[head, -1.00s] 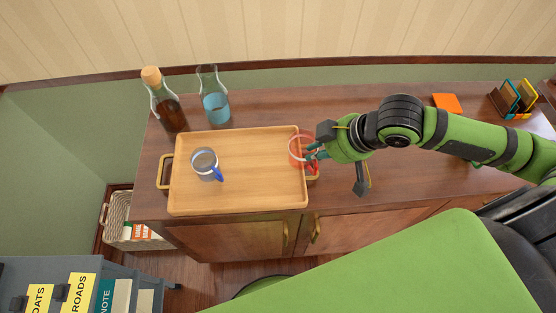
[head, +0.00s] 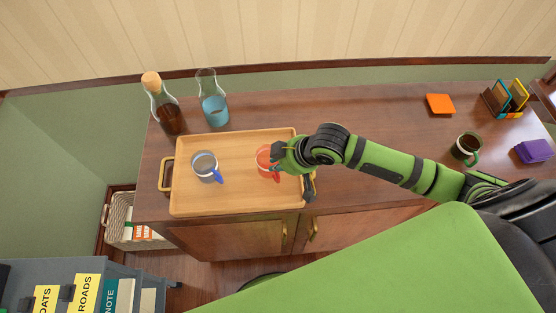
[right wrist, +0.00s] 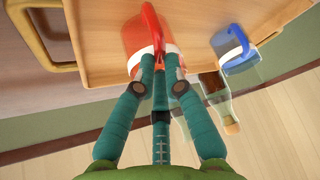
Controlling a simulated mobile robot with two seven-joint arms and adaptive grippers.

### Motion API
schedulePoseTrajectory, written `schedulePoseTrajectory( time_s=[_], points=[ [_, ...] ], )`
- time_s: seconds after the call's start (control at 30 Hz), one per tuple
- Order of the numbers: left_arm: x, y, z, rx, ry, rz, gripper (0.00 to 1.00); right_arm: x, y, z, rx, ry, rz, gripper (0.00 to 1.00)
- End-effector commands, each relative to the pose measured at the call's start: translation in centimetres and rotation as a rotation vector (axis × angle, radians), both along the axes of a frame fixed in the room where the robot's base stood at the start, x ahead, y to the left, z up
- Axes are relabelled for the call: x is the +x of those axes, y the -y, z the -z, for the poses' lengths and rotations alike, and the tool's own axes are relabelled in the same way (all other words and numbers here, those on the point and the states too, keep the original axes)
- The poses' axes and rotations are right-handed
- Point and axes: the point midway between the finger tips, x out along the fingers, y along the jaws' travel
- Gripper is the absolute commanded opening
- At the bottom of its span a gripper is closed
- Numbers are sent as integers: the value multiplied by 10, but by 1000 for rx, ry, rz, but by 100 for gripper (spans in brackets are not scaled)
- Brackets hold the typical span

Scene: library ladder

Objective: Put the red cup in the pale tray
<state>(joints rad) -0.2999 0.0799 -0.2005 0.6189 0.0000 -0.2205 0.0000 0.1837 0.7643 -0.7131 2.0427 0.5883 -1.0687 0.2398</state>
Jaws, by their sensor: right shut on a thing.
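The red cup (head: 263,158) is over the right half of the pale wooden tray (head: 238,202) in the head view; I cannot tell whether its base touches the tray. My right gripper (head: 277,160) reaches in from the right and is shut on the cup's red handle. In the right wrist view the fingers (right wrist: 160,62) close on the handle of the red cup (right wrist: 133,40), with the tray (right wrist: 95,12) behind it. My left gripper is not in view.
A grey cup with a blue handle (head: 205,166) stands in the tray's left half. Two bottles, one brown with a cork (head: 166,110) and one with blue liquid (head: 213,105), stand behind the tray. A dark-filled mug (head: 466,146) and purple stack (head: 533,151) are at the right.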

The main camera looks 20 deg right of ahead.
Motion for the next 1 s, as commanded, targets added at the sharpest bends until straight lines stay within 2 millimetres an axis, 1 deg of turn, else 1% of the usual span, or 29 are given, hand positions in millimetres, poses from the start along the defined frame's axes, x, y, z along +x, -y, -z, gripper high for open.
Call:
schedulePoseTrajectory(
  time_s=[0.27, 0.3, 0.33, 0.63, 0.77, 0.87, 1.0],
  points=[
    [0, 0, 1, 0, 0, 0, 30, 0, 0, 2, 2, 2, 0, 0],
    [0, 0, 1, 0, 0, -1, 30, 0, 0, 2, 1, 2, 0, 24],
    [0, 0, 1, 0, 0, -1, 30, 0, 0, 2, 1, 2, 0, 35],
    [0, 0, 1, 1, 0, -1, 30, 0, 0, 2, 1, 0, 1, 35],
    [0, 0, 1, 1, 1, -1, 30, -1, 2, -4, 0, 2, 1, 35],
    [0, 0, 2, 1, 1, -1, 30, -6, 6, -15, 1, 4, 1, 35],
    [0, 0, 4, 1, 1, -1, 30, -19, 16, -40, -2, 4, 0, 35]
  ],
)
